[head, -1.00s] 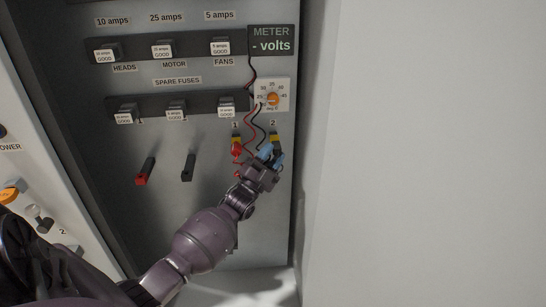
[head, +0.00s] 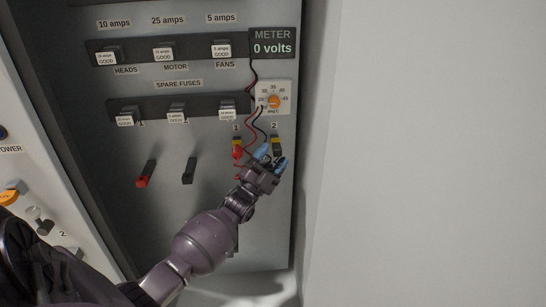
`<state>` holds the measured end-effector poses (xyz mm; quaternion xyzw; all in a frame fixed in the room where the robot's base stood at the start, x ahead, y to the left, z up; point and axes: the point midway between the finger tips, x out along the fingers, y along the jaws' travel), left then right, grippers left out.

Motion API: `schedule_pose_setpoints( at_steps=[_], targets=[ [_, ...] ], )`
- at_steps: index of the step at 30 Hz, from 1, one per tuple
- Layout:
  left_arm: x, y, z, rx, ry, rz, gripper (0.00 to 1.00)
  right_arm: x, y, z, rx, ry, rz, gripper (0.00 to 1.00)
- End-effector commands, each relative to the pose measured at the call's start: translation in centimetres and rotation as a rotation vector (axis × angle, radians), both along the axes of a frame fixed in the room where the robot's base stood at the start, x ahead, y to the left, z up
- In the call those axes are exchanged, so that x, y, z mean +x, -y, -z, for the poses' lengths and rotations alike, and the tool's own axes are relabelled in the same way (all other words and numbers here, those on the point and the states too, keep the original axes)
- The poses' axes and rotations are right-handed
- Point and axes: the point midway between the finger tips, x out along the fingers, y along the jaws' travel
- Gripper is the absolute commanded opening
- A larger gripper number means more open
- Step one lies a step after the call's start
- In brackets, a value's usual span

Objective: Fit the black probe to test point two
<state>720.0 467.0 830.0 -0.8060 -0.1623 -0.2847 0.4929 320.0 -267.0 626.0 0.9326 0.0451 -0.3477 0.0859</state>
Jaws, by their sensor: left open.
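The black probe (head: 277,151) sits at the yellow-marked test point two (head: 277,140), under the label 2; its lower part is partly hidden by my fingers. The red probe (head: 238,153) sits at test point one (head: 237,142). My left gripper (head: 271,160) is open, its blue-tipped fingers spread just below and around the black probe. I cannot tell if a finger still touches it. The meter (head: 272,42) reads 0 volts. My right gripper is not in view.
A dial (head: 273,101) is above the test points, with red and black wires hanging past it. Fuse rows (head: 178,105) lie left. A red-tipped lever (head: 144,174) and a dark lever (head: 188,171) stick out below. A plain pale wall (head: 430,150) fills the right.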

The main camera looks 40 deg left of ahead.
Motion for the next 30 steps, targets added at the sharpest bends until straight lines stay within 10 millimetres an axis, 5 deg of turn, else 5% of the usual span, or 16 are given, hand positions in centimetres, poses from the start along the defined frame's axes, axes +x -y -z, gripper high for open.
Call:
schedule_pose_setpoints(
  at_steps=[15, 30],
  targets=[
    [-7.1, -0.2, 5.7, -0.002, -0.005, -0.001, 0.64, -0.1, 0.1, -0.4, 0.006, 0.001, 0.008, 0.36],
    [-8.1, -0.2, 6.5, -0.001, -0.003, -0.001, 0.64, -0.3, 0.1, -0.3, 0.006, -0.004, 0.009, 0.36]
  ],
)
